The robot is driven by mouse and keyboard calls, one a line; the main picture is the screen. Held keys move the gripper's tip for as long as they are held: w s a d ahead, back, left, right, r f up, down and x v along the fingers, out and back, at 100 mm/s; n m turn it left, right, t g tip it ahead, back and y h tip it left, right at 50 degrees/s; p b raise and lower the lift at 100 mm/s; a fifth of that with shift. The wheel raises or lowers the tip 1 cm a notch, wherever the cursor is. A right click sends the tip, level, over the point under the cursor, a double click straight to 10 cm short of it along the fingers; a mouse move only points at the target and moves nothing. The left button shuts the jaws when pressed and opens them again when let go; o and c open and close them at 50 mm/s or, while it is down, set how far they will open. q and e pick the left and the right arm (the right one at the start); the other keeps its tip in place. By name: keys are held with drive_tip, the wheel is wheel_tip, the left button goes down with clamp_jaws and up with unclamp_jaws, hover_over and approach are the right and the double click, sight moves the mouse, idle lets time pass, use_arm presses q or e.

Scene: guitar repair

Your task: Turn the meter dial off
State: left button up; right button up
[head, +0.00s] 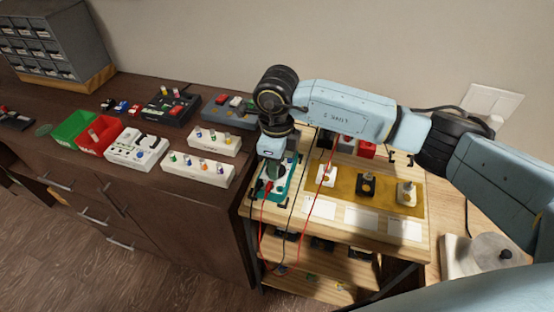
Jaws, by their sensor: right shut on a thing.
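The meter (283,190), with a teal edge and a pale face, lies on the left end of the light wooden bench (410,246). A red lead and a black lead run from it over the bench's front edge. My right arm reaches in from the right, and my right gripper (274,172) points down onto the upper part of the meter. It is shut on the meter dial, which is mostly hidden under the gripper, so its setting cannot be read. My left gripper is not in view.
A tan mat (388,205) with several small parts lies right of the meter, with white cards in front. A dark cabinet (205,215) on the left holds a green bin (73,128), a red bin (98,133) and white trays. A round-topped device (488,250) stands at right.

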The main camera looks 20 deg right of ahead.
idle(0.3)
drive_tip(key=o, duration=1)
drive_tip(key=shift+n, duration=0.3)
